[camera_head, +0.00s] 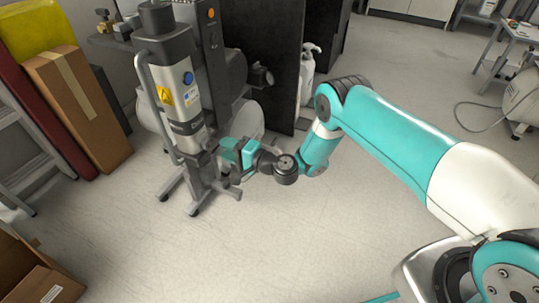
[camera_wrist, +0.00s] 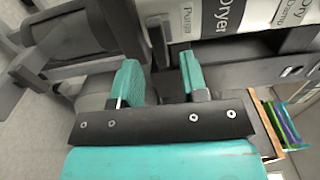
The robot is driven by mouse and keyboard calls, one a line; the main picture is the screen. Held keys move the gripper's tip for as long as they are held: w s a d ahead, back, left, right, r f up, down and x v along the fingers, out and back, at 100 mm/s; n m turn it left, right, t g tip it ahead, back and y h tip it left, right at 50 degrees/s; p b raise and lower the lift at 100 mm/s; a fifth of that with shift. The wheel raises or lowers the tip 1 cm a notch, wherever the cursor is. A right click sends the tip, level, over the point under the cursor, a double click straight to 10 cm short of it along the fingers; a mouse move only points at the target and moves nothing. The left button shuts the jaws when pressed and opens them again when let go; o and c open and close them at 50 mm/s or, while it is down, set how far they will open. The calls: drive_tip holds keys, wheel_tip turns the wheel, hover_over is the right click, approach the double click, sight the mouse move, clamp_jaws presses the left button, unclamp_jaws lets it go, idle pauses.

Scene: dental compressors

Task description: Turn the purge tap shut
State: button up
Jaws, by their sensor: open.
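The dryer column (camera_head: 178,90) stands upright at the left of the head view, grey with a pale label. In the wrist view its label (camera_wrist: 228,20) reads "Dryer" and "Purge", turned on its side. A short dark bar (camera_wrist: 159,38) beside the word "Purge" looks like the purge tap's handle. My gripper (camera_head: 224,151) is at the lower part of the column. In the wrist view my gripper (camera_wrist: 160,78) is open, its two teal fingers apart with nothing clasped. The bar shows just beyond and between the fingertips. In the head view the tap is hidden or too small to tell.
The column stands on a grey footed base (camera_head: 205,190), with a compressor tank (camera_head: 247,118) behind it. A dark panel (camera_head: 277,60) and a white bottle (camera_head: 308,70) are to the right.

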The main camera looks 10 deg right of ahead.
drive_tip(key=p+v, duration=1.4)
drive_tip(key=p, duration=0.7)
drive_tip(key=shift+s, duration=0.25)
